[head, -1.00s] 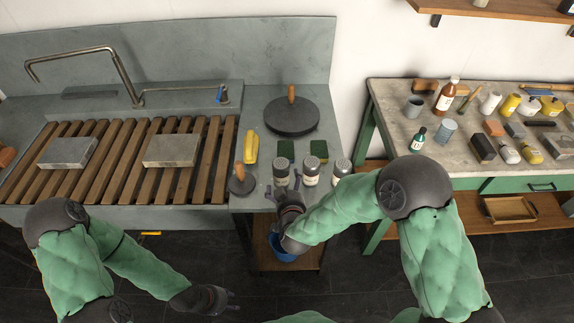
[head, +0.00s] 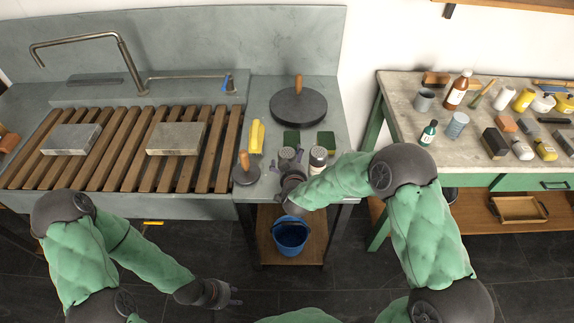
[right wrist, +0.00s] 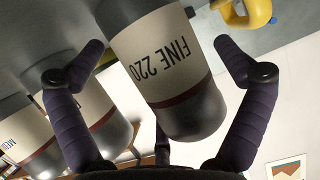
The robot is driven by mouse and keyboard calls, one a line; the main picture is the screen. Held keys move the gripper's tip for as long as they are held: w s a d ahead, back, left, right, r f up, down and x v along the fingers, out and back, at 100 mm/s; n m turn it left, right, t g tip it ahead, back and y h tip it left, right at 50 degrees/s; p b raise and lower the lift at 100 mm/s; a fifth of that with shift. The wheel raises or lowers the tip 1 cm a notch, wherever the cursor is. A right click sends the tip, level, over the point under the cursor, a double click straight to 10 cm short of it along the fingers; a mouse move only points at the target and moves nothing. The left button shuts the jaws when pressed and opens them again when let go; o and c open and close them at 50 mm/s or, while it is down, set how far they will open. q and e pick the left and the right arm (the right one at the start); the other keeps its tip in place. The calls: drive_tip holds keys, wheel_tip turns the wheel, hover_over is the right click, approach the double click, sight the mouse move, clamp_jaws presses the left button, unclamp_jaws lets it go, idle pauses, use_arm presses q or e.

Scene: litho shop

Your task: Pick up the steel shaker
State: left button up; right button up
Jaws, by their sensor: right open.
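Several grit shakers with grey metal bodies and pale labels stand on the counter right of the sink. The leftmost shaker (head: 287,154) is between the fingers of my right gripper (head: 288,164), which is open. In the right wrist view, a shaker labelled "FINE 220" (right wrist: 160,60) lies between the spread fingers (right wrist: 165,75), with no clear grip on it. A neighbouring shaker (head: 318,157) stands just to the right, and a shaker marked "MEDI..." (right wrist: 25,140) shows at the wrist view's left. My left gripper (head: 234,295) is open and empty, low over the floor.
A yellow object (head: 257,136), a handled muller (head: 246,171), green pads (head: 326,140) and a round dark disc (head: 298,106) are on the counter close by. A blue bucket (head: 290,234) stands on the shelf below. A workbench (head: 405,90) with bottles is at right.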

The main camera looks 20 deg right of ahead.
sight(291, 155)
drive_tip(key=shift+c, duration=0.3)
drive_tip(key=c, duration=1.1)
drive_tip(key=shift+r, duration=0.1)
drive_tip(key=shift+c, duration=0.2)
drive_tip(key=shift+r, duration=0.4)
wheel_tip(291, 155, up, 2)
drive_tip(key=shift+w+r+p, duration=0.1)
drive_tip(key=shift+r+p, duration=0.05)
drive_tip(key=shift+p, duration=0.45)
drive_tip(key=s+a+r+p, duration=0.2)
drive_tip(key=s+r, duration=0.3)
drive_tip(key=s, duration=0.1)
drive_tip(key=s+a+r+p, duration=0.2)
drive_tip(key=s+r+p, duration=0.1)
drive_tip(key=s+r, duration=0.2)
drive_tip(key=shift+s+a+p, duration=0.3)
drive_tip(key=shift+s+a, duration=0.05)
drive_tip(key=shift+s, duration=0.8)
